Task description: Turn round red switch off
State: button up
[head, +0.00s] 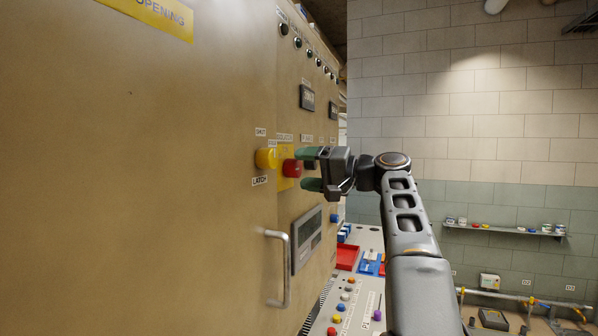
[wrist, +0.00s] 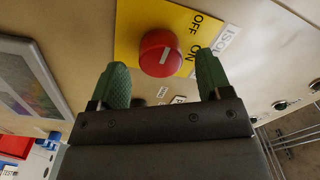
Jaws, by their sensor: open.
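The round red switch (wrist: 161,53) sits on a yellow plate (wrist: 130,22) marked OFF and ON. In the wrist view a white line on its face points toward the ON label. In the head view the red switch (head: 291,168) stands out from the tan cabinet front. My gripper (head: 311,169) is open, with its two green fingers pointing at the cabinet, one above and one below the level of the switch. In the wrist view my gripper (wrist: 160,82) shows a finger to either side of the switch, with gaps visible. I cannot tell any contact.
A yellow knob (head: 265,158) stands just left of the switch, above a LATCH label. A metal handle (head: 286,268) sticks out lower on the cabinet. A display panel (head: 307,238) is below the switch. A console with coloured buttons (head: 345,300) lies below my arm.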

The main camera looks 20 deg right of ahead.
jog(key=v, duration=1.1)
jog(key=shift+s+d+b, duration=0.15)
jog(key=shift+b, duration=0.15)
jog(key=w+d+f+m+h, duration=0.4)
jog(key=d+f+m+h, duration=0.15)
jog(key=f, duration=0.35)
notch_tip(320, 180, down, 12)
jog(key=a+m+g+h, duration=0.1)
jog(key=a+g+h, duration=0.1)
jog(key=g+h, duration=0.1)
jog(key=s+a+f+n+g+h, duration=0.1)
jog(key=s+a+f+g, duration=0.2)
jog(key=a+f, duration=0.3)
jog(key=s+a+f+n+g+h, duration=0.15)
jog(key=a+f, duration=0.25)
jog(key=f, duration=0.5)
jog(key=s+a+f+n+g, duration=0.1)
jog(key=s+a+f+n, duration=0.3)
jog(key=s+a, duration=0.2)
jog(key=s+a+f+n+g+h, duration=0.1)
jog(key=s+a+f+n, duration=0.3)
jog(key=a, duration=0.3)
jog(key=shift+s+p, duration=0.45)
jog(key=shift+s, duration=0.4)
